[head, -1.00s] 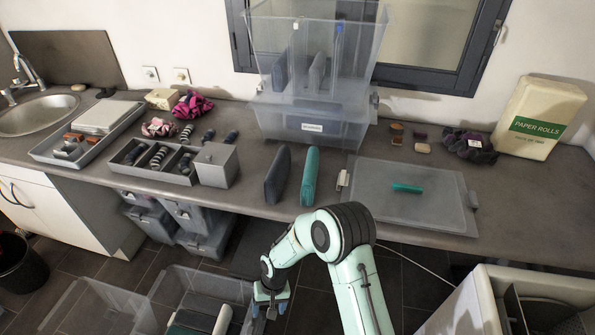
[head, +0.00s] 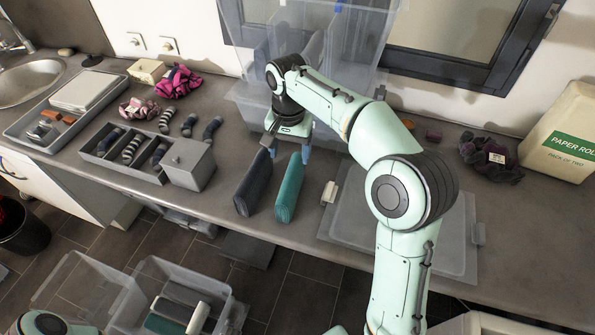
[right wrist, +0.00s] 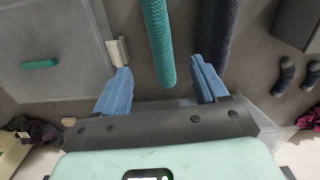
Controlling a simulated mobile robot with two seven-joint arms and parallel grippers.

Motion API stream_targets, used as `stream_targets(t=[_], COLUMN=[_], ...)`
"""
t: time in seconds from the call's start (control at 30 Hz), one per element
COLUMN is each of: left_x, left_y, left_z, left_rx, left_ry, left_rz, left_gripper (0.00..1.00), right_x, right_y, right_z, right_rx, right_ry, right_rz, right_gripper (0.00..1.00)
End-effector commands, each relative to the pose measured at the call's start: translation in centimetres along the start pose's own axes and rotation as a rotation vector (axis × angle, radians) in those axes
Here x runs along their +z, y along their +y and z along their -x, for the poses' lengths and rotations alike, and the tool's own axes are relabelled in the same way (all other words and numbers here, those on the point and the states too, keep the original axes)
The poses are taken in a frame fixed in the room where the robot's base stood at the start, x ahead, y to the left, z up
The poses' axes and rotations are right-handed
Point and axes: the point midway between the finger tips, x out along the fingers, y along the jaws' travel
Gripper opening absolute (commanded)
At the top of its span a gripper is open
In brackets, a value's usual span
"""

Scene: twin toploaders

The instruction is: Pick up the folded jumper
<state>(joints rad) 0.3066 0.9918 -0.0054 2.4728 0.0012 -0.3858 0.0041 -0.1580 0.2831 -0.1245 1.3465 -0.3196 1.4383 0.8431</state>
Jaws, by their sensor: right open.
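Two folded cloth items stand on edge, side by side, on the grey counter: a teal one (head: 289,188) and a dark blue-grey one (head: 254,184). Which of them is the jumper I cannot tell. My right gripper (head: 287,150) is open and empty at their back ends, in front of the clear bin. In the right wrist view, the end of the teal item (right wrist: 158,40) shows between the spread blue fingers (right wrist: 160,75). The dark item (right wrist: 219,35) runs beside it, partly behind the right-hand finger. My left gripper is out of view.
A stacked clear bin (head: 245,105) stands behind the cloth items. A clear lid (head: 345,225) lies to their right, partly behind my arm. A divided grey tray (head: 120,175) with rolled socks is to their left. An open clear crate (head: 215,285) with folded items sits below.

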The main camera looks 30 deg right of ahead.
Motion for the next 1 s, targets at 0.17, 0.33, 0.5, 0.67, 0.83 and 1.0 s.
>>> stream_targets(t=[0.17, 0.33, 0.5, 0.67, 0.83, 1.0], left_x=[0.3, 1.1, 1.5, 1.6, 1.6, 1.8], left_y=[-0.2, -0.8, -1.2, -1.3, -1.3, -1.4], left_z=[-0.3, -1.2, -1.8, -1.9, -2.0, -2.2], left_rx=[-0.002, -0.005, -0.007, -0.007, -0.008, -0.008], left_ry=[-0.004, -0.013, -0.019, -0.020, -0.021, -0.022], left_rz=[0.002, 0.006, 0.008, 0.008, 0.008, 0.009], left_gripper=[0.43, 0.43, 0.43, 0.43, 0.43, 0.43], right_x=[0.1, 0.2, 0.1, 0.1, 0.0, 0.0], right_y=[0.1, 0.2, 0.2, 0.1, 0.0, -0.1], right_z=[-0.6, -3.9, -6.8, -8.0, -9.7, -12.2], right_rx=[0.003, 0.006, 0.005, 0.002, 0.003, 0.003], right_ry=[-0.001, -0.004, -0.003, -0.001, -0.002, -0.001], right_rz=[-0.003, -0.004, -0.004, -0.004, -0.003, -0.004], right_gripper=[0.72, 0.72, 0.72, 0.72, 0.72, 0.72])
